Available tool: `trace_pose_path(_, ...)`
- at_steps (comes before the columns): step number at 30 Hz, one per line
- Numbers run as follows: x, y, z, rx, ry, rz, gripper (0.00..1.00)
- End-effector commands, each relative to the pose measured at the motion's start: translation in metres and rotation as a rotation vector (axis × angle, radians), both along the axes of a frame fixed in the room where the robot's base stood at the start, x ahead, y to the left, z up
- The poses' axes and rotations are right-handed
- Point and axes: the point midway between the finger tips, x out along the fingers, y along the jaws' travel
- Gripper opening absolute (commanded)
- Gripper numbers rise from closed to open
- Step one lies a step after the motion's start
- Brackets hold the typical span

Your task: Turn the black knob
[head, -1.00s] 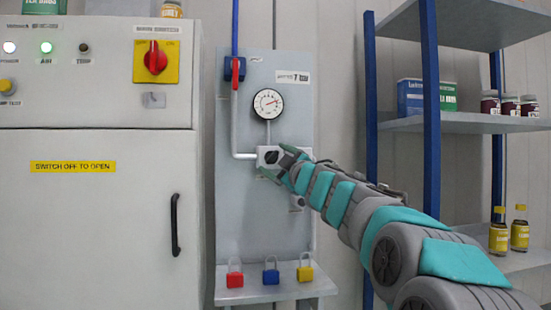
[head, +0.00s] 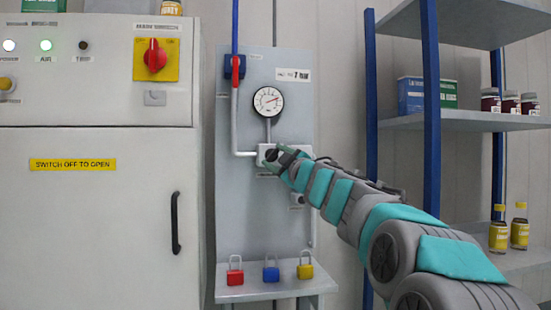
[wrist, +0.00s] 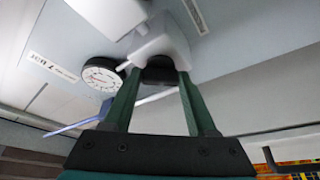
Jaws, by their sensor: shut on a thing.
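The black knob (head: 271,155) sits on a light grey valve block below the round pressure gauge on the panel. In the wrist view the knob (wrist: 160,70) is between the two green fingers of my gripper (wrist: 158,80), which is shut on it. The valve block (wrist: 157,42) shows just beyond the fingertips. In the head view my gripper (head: 280,158) reaches the knob from the right, and its fingers partly cover the knob and block.
The gauge (head: 268,101) is just above the knob. A red valve handle (head: 235,68) is at the upper left. Red, blue and yellow padlocks stand on the small ledge (head: 262,293) below. A grey cabinet (head: 95,220) is left; a blue-framed shelf (head: 432,120) is right.

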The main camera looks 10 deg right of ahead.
Motion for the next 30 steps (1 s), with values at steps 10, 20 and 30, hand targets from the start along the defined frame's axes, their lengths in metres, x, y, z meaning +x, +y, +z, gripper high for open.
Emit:
trace_pose_path(10,0.0006,-0.0014,0.0038,-0.051,0.003,-0.004,0.02)
trace_pose_path(20,0.0004,-0.0019,0.0051,-0.237,0.0,-0.004,0.02)
trace_pose_path(30,-0.0001,-0.0009,0.0016,-0.263,-0.001,0.0,0.02)
